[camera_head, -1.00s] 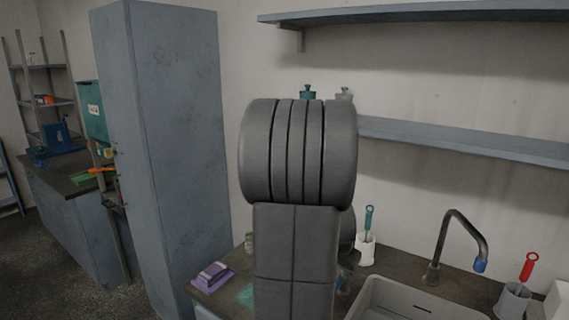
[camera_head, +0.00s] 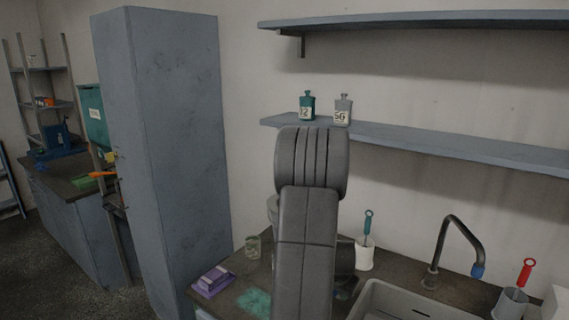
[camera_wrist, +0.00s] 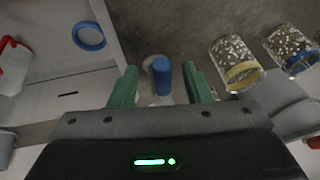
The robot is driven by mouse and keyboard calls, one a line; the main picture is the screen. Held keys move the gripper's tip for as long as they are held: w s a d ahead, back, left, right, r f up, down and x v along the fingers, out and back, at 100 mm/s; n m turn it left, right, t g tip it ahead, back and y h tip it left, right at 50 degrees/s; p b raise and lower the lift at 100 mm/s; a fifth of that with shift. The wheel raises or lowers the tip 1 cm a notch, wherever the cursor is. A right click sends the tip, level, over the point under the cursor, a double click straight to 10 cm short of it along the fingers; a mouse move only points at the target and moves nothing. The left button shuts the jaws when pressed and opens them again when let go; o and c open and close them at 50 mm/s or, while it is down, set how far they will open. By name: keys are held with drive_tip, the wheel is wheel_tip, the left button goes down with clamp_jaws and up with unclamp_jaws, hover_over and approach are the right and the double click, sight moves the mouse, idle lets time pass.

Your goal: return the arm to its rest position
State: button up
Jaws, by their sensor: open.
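My arm (camera_head: 308,215) rises in the middle of the head view, in front of the counter and the lower shelf. My gripper is hidden behind it there. In the wrist view my gripper (camera_wrist: 161,88) shows two green fingers, spread apart. A blue cylinder (camera_wrist: 162,74) shows in the gap between the fingers, with a pale round thing behind it. I cannot tell how far away the cylinder is, and neither finger visibly touches it.
A tall grey cabinet (camera_head: 170,150) stands left of my arm. Two bottles, teal (camera_head: 307,106) and grey (camera_head: 343,108), stand on the lower shelf (camera_head: 450,146). The counter holds a sink (camera_head: 400,300), tap (camera_head: 455,222), purple block (camera_head: 213,281) and white brush holder (camera_head: 365,254). Two banded jars (camera_wrist: 236,62) (camera_wrist: 291,50) show in the wrist view.

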drive_tip(key=shift+d+f+b, duration=0.1)
drive_tip(key=shift+d+b, duration=0.15)
drive_tip(key=shift+b, duration=0.05)
drive_tip(key=shift+s+d+n+y+b, duration=0.2)
drive_tip(key=shift+d+n+y+b, duration=0.1)
drive_tip(key=shift+n+b, duration=0.45)
